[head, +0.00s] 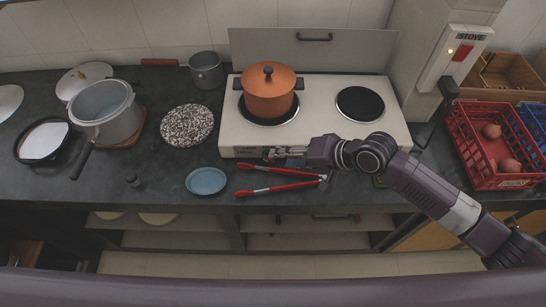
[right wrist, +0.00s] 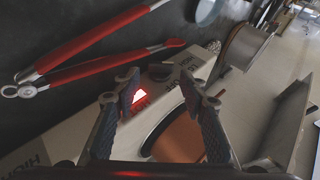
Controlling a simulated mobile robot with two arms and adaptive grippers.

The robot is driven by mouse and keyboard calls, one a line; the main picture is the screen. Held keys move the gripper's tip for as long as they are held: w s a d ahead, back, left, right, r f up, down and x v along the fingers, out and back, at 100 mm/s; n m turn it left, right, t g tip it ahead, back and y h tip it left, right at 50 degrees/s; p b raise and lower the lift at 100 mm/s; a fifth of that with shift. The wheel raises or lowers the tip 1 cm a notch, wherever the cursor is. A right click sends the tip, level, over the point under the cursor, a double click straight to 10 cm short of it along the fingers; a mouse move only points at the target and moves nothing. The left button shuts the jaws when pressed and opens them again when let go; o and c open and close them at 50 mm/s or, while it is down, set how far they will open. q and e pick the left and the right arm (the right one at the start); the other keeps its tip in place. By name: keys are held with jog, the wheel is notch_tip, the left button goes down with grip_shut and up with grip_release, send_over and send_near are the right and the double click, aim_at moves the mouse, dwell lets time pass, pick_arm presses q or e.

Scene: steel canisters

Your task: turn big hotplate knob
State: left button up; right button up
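The white hotplate (head: 325,120) stands at the back of the dark counter, with two round burners. An orange pot (head: 268,98) with a lid stands on its left burner; the right burner (head: 360,104) is bare. My right gripper (head: 276,154) is at the hotplate's front edge, below the pot. In the right wrist view, its two fingers (right wrist: 158,88) are spread apart near the front panel. A glowing red light (right wrist: 140,98) and panel lettering show between them. I cannot clearly make out the big knob; fingers and glare cover that area. My left gripper is not in view.
Red-handled tongs (head: 282,187) lie just in front of the hotplate, close below my gripper. A blue plate (head: 206,181) and a speckled round board (head: 187,125) are to the left. A red crate (head: 484,168) stands at the right. A stove switch box (head: 456,58) is on the wall.

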aim_at(269, 160)
jog(key=shift+x, duration=2.75)
jog(key=shift+c, duration=0.2)
jog(key=c, duration=0.8)
jog(key=shift+r+p, duration=0.25)
jog(key=shift+p, duration=0.6)
jog(key=shift+c, duration=0.2)
jog(key=h+p, duration=0.1)
jog(key=p, duration=0.2)
jog(key=h+p, duration=0.2)
jog(key=p, duration=0.2)
jog(key=a+n+h+p, duration=0.1)
jog(key=h+p, duration=0.1)
jog(key=p, duration=0.2)
jog(key=shift+r+g, duration=0.3)
jog(key=shift+r, duration=0.05)
jog(key=shift+a+f+n+h+p, duration=0.15)
jog(key=shift+n+h+p, duration=0.15)
jog(key=shift+h+p, duration=0.35)
jog(key=shift+f+h, duration=0.15)
jog(key=shift+h, duration=0.9)
